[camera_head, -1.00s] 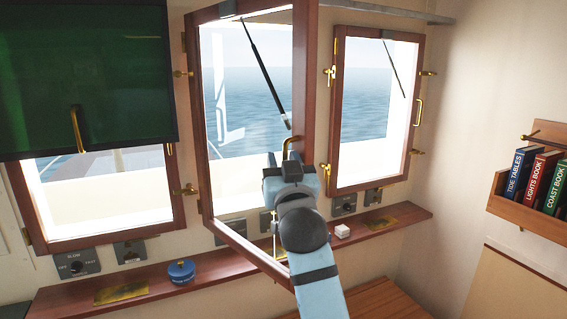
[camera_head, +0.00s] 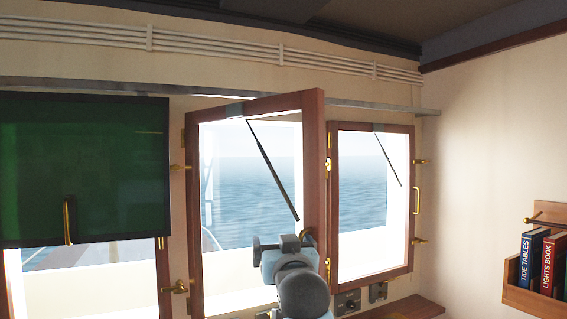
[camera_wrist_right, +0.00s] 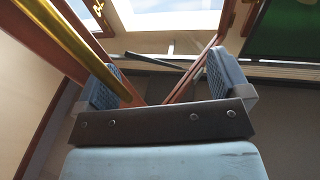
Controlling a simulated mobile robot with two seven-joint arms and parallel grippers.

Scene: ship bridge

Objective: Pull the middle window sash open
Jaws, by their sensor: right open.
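The middle window sash (camera_head: 313,160) has a red-brown wooden frame and stands swung out from its opening at an angle. Its brass handle (camera_head: 307,235) is on the right stile, partly hidden by my right gripper (camera_head: 281,243). The right gripper is open, at the inner side of that stile, with the handle by its right finger in the head view. In the right wrist view the fingers (camera_wrist_right: 165,82) are wide apart. A brass bar, likely the handle, runs close past the left finger there; contact is unclear. My left gripper is not in view.
A closed-looking right window (camera_head: 333,200) stands beside the sash. A green panel (camera_head: 85,170) covers the upper left window. A ledge (camera_head: 400,308) runs below. A book rack (camera_head: 530,295) is on the right wall.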

